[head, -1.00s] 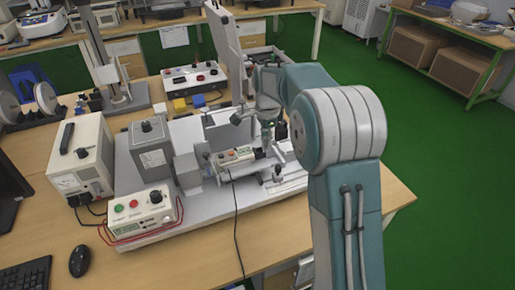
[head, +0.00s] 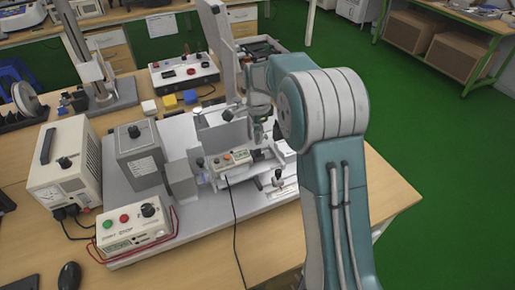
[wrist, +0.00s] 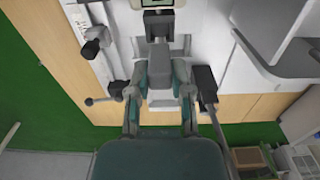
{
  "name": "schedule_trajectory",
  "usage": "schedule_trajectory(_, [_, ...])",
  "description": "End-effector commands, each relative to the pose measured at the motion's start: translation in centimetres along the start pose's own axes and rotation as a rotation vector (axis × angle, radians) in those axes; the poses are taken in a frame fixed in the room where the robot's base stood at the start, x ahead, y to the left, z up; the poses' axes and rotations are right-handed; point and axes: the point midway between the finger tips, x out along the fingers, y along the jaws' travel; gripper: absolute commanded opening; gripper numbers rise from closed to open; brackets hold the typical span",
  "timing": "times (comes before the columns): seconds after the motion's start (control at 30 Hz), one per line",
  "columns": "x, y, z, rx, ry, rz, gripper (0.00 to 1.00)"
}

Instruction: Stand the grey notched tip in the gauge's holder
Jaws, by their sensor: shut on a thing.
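My gripper (wrist: 160,78) appears in the wrist view with its two teal-and-grey fingers closed around a grey piece (wrist: 160,55). This fits the grey notched tip, but its notch cannot be made out. In the head view my gripper (head: 259,128) is small and partly hidden by my arm, over the right part of the test rig. The gauge (head: 230,160), a small white unit with a display and a red button, sits on the rig just left of and below my gripper. The gauge's holder cannot be told apart clearly from the rig's metal parts.
The rig stands on a pale base plate (head: 140,225) on the wooden bench. A tall white column (head: 216,45) rises behind my gripper. A grey box (head: 140,155), a meter (head: 65,170) and a button box (head: 133,228) stand left. A dark cable crosses the bench front.

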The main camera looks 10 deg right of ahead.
Motion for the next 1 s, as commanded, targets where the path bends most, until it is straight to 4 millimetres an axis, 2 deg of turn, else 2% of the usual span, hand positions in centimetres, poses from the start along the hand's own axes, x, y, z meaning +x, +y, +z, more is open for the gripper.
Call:
schedule_trajectory(0.4, [5.7, 0.0, 0.0, 0.000, 0.000, 0.000, 0.00])
schedule_trajectory(0.8, [6.3, -0.1, 0.0, 0.000, 0.000, -0.002, 0.00])
schedule_trajectory(0.83, [6.3, -0.1, 0.0, 0.000, 0.000, -0.002, 0.41])
schedule_trajectory(0.87, [6.3, -0.1, 0.0, 0.000, 0.000, -0.002, 0.54])
schedule_trajectory(0.9, [6.2, -0.1, 0.0, 0.000, 0.000, -0.002, 0.62])
schedule_trajectory(1.0, [6.2, -0.1, 0.0, 0.000, 0.000, -0.002, 0.62])
